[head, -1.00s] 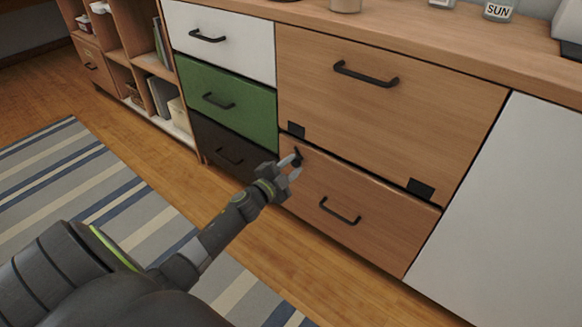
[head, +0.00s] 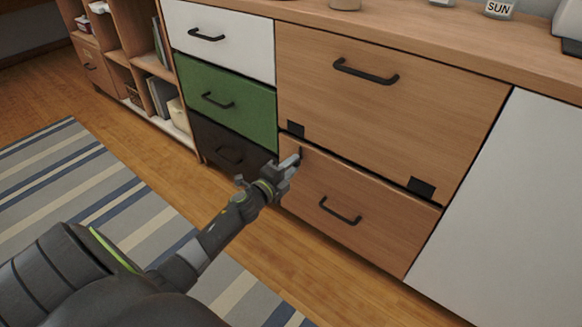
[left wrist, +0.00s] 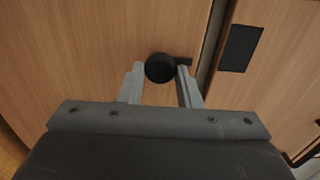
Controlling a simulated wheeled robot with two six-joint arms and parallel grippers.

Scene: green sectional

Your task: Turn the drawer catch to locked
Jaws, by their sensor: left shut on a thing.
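The drawer catch (left wrist: 159,68) is a black round knob with a short dark bar. It sits on the lower wooden drawer (head: 352,188), near its top left corner. In the left wrist view the bar points right, toward the dark seam below the upper drawer; whether it crosses the seam I cannot tell. In the head view only a small dark part of the catch (head: 300,152) shows past the fingers. My left gripper (head: 292,161) is shut on the catch, with one grey finger on each side of the knob in the left wrist view (left wrist: 160,76). My right gripper is not in view.
The upper wooden drawer (head: 390,95) has a black handle and black plates at its lower corners. White, green and dark drawers stand to the left, with a white panel (head: 510,200) at right. A striped rug (head: 90,180) lies on the wooden floor.

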